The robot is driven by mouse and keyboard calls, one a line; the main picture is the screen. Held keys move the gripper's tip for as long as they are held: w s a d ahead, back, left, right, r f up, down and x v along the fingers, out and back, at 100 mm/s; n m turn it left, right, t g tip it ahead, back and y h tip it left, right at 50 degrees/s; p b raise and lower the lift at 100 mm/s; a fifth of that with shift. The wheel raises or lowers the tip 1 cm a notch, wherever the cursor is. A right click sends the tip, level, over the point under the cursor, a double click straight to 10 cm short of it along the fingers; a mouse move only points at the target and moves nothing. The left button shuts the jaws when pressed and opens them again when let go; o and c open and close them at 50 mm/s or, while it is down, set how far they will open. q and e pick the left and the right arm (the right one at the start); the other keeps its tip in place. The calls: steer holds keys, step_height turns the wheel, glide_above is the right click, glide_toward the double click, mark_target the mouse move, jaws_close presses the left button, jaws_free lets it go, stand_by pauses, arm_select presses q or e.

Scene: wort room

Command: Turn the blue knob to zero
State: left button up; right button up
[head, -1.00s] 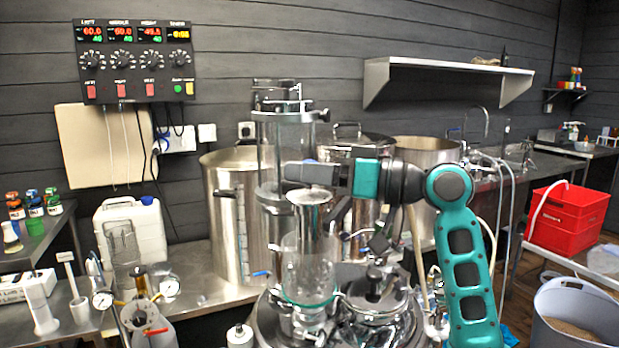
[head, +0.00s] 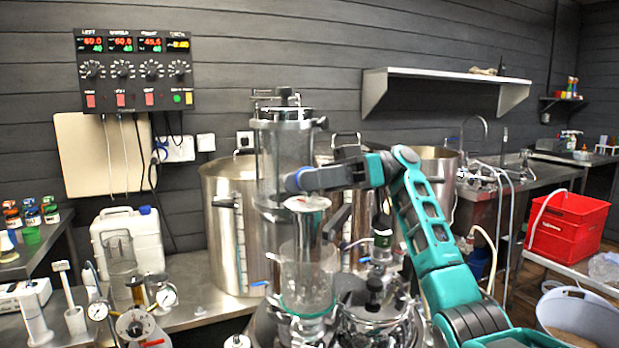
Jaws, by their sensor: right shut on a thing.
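My right gripper (head: 302,181) reaches in from the right, in front of the tall glass and steel column. It is shut, with a rounded blue piece at its fingertips that I take to be the blue knob (head: 291,183). The jaws hide much of it, and no zero mark or pointer on it can be read. Just below the gripper is the silvery top (head: 307,203) of a vessel, above a clear glass cylinder (head: 306,275). My left gripper is not in view.
A control panel (head: 136,68) with several dark dials and red displays hangs on the wall at left. Steel pots (head: 228,225) stand close behind the gripper. A white jug (head: 128,240) and gauges stand at left. A red crate (head: 567,228) is at right.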

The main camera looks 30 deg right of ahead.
steer(key=shift+a+f+n+g, duration=0.15)
steer(key=shift+n+g, duration=0.65)
steer(key=shift+g, duration=0.6)
steer(key=shift+f+g+h, duration=0.1)
steer(key=shift+g+h, duration=0.2)
steer(key=o, duration=1)
steer(key=shift+c, duration=0.2)
steer(key=shift+r, duration=0.2)
steer(key=shift+f+t, duration=0.1)
steer(key=shift+t, duration=0.4)
